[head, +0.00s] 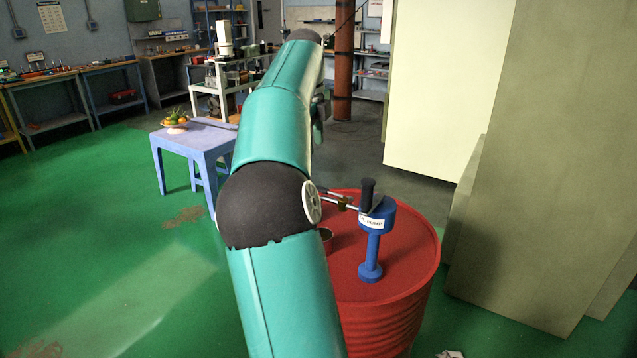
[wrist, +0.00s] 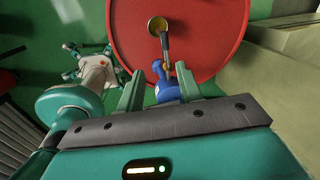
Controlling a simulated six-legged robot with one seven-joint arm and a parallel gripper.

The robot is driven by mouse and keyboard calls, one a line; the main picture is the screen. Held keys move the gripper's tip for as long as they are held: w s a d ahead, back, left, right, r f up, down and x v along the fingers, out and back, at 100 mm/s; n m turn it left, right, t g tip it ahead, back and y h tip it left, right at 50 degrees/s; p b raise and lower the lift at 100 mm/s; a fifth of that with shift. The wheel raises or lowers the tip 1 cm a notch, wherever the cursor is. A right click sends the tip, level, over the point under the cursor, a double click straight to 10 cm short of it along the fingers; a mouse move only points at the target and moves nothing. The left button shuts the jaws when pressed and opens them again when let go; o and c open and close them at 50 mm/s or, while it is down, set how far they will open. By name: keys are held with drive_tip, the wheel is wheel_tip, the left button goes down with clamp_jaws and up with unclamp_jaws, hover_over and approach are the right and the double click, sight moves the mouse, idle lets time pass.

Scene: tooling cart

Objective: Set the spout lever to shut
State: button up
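A blue pump (head: 371,245) labelled "PUMP", with a black handle (head: 367,190), stands upright on the red drum (head: 400,290). Its thin spout points left in the head view, with a small brass-coloured fitting (head: 345,203) on it. The lever and its setting are too small to tell. In the wrist view the blue pump (wrist: 164,88) and the spout (wrist: 164,45) show over the red drum (wrist: 205,30). My gripper (wrist: 158,68) is open, with the pump between its fingers in the picture. Whether it touches anything cannot be told. My arm hides part of the drum in the head view.
A small cup (head: 326,236) stands on the drum, partly behind my arm; it shows in the wrist view (wrist: 157,25) near the spout's end. Large pale panels (head: 530,150) stand close at right. A lilac table (head: 195,135) with fruit is at left. Green floor there is clear.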

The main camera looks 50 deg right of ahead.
drive_tip(key=m, duration=0.1)
approach(329, 192)
drive_tip(key=w+f, duration=0.1)
drive_tip(key=f, duration=0.1)
drive_tip(key=w+d+f, duration=0.1)
drive_tip(key=f, duration=0.2)
drive_tip(key=w+f, duration=0.1)
drive_tip(key=f, duration=0.1)
drive_tip(key=shift+d+f, duration=0.3)
drive_tip(key=shift+c, duration=0.5)
clamp_jaws()
